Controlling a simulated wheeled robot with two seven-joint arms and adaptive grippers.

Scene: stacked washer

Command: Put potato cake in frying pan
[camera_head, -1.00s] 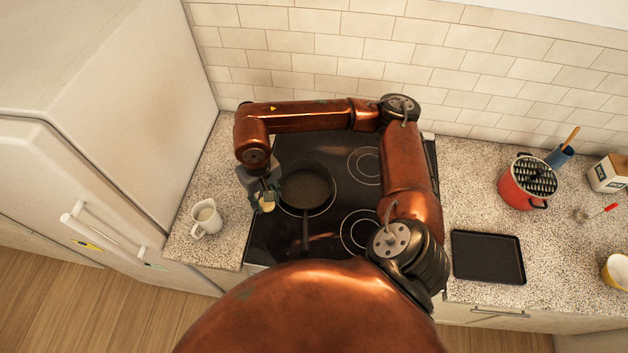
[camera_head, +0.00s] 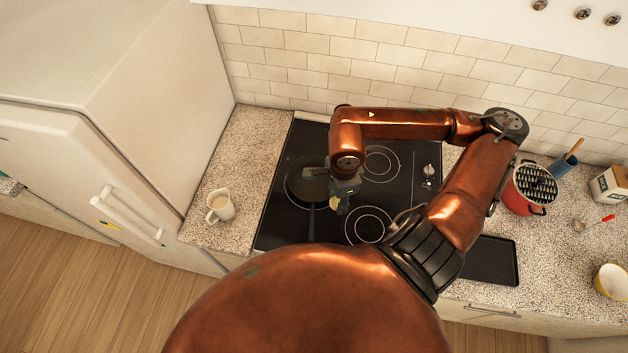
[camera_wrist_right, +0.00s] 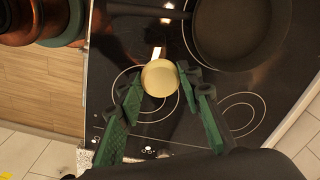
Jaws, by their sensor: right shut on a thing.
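The potato cake is a small pale yellow round; it shows in the wrist view (camera_wrist_right: 160,77) between the fingertips and as a small yellow patch in the head view (camera_head: 334,203). My right gripper (camera_head: 343,198) is shut on it, with green fingers on either side in the wrist view (camera_wrist_right: 160,84). The dark frying pan (camera_head: 303,186) sits on the left part of the stove, its handle toward me. The gripper is at the pan's right side and hides part of its rim. In the wrist view the pan (camera_wrist_right: 241,30) is at upper right, apart from the cake. My left gripper is out of view.
The black stove (camera_head: 275,222) has bare burners right of the pan. A white jug (camera_head: 221,206) stands on the left counter. A black tray (camera_head: 491,260), red pot (camera_head: 526,205) and yellow bowl (camera_head: 611,281) are on the right counter. A fridge stands at far left.

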